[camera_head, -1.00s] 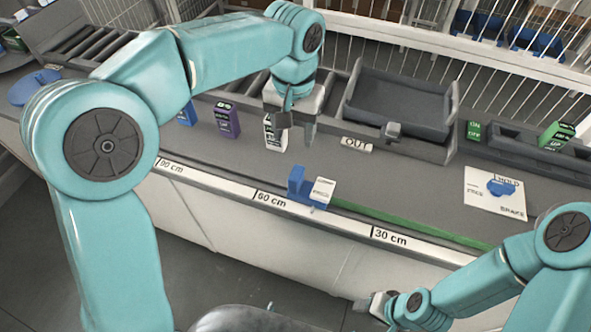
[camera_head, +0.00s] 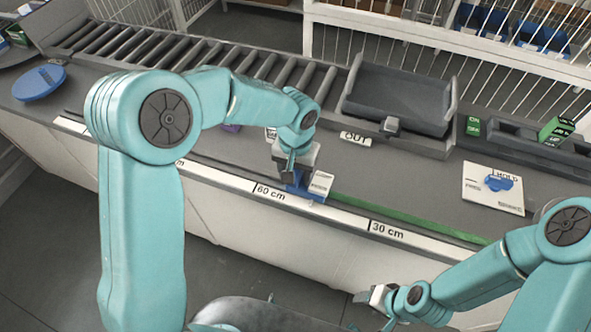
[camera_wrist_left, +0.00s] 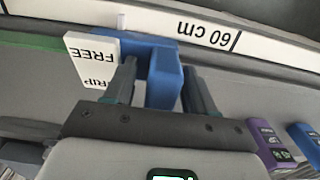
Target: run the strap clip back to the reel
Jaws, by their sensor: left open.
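The strap clip (camera_head: 297,190) is a blue block with a white tag (camera_head: 320,183) on its right side, at the table's front edge by the 60 cm mark. A green strap (camera_head: 405,220) runs right from it along the edge. My left gripper (camera_head: 289,178) is open and down at the clip. In the left wrist view its fingers stand on either side of the blue clip (camera_wrist_left: 163,72), and the tag (camera_wrist_left: 92,60) reads FREE. I cannot tell whether they touch it. My right gripper (camera_head: 374,298) is low in front of the table, its jaws unclear. I cannot make out the reel.
A white card (camera_head: 493,187) with a blue knob lies at right. A grey tray (camera_head: 400,98) stands behind an OUT label (camera_head: 356,138). A roller conveyor (camera_head: 150,45) runs along the back. Purple (camera_wrist_left: 272,143) and blue (camera_wrist_left: 305,143) boxes stand near the left gripper.

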